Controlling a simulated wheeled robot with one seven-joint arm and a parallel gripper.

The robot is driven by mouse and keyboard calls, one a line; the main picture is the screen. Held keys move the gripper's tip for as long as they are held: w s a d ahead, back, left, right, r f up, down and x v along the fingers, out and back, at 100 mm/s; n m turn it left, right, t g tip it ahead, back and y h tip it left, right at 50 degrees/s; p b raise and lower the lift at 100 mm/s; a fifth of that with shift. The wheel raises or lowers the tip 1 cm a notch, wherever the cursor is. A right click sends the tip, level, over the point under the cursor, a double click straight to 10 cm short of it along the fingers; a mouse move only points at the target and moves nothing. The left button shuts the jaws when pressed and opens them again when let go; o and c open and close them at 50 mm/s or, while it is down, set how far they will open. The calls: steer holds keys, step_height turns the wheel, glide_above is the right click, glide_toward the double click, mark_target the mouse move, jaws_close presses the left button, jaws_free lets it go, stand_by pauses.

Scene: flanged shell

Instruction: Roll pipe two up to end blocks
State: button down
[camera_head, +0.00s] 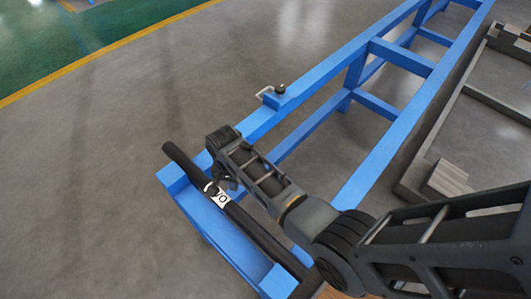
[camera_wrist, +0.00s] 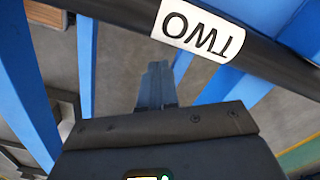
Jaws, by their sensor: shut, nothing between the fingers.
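Pipe two (camera_head: 250,226) is a long dark pipe with a white "TWO" label. It lies across the near end of the blue frame (camera_head: 330,65), beside a blue block (camera_head: 278,283) at the lower right and a blue corner piece (camera_head: 172,178) at the left. Whether it touches them I cannot tell. My gripper (camera_head: 222,183) is just beside the pipe near the label, on the frame side. In the wrist view my gripper (camera_wrist: 155,80) has its fingers together and empty, and the pipe (camera_wrist: 265,55) crosses above them with the label upside down.
A grey metal frame (camera_head: 425,165) with a ridged light block (camera_head: 450,177) lies to the right. Open grey floor is at the left, with a yellow line (camera_head: 100,53) and green area beyond.

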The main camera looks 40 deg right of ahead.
steer(key=shift+d+r, duration=0.3)
steer(key=shift+r, duration=0.6)
steer(key=shift+d+r, duration=0.3)
steer(key=shift+r, duration=0.6)
steer(key=shift+d+r, duration=0.3)
steer(key=shift+r, duration=0.6)
steer(key=shift+f, duration=0.1)
steer(key=s+d+f+n+t+h, duration=0.1)
steer(key=s+d+f+n+t, duration=0.1)
steer(key=s, duration=0.3)
steer(key=s+d+f+n+t, duration=0.1)
steer(key=s+d+f+t, duration=0.15)
steer(key=s, duration=0.35)
steer(key=s+r+n+t, duration=0.3)
steer(key=s, duration=0.7)
steer(key=s+a+r+n+t, duration=0.2)
steer(key=s+r, duration=0.3)
steer(key=r, duration=0.4)
steer(key=s+a+r+n+t+b, duration=0.1)
steer(key=s+a+r+t, duration=0.2)
steer(key=r, duration=0.6)
steer(key=s+a+r+n+t+y, duration=0.1)
steer(key=s+a+r+n+t, duration=0.1)
steer(key=s+r, duration=0.5)
step_height(320, 180, up, 3)
steer(key=shift+s+a+f+n, duration=0.1)
steer(key=shift+s+a+n, duration=0.2)
steer(key=shift+a, duration=0.05)
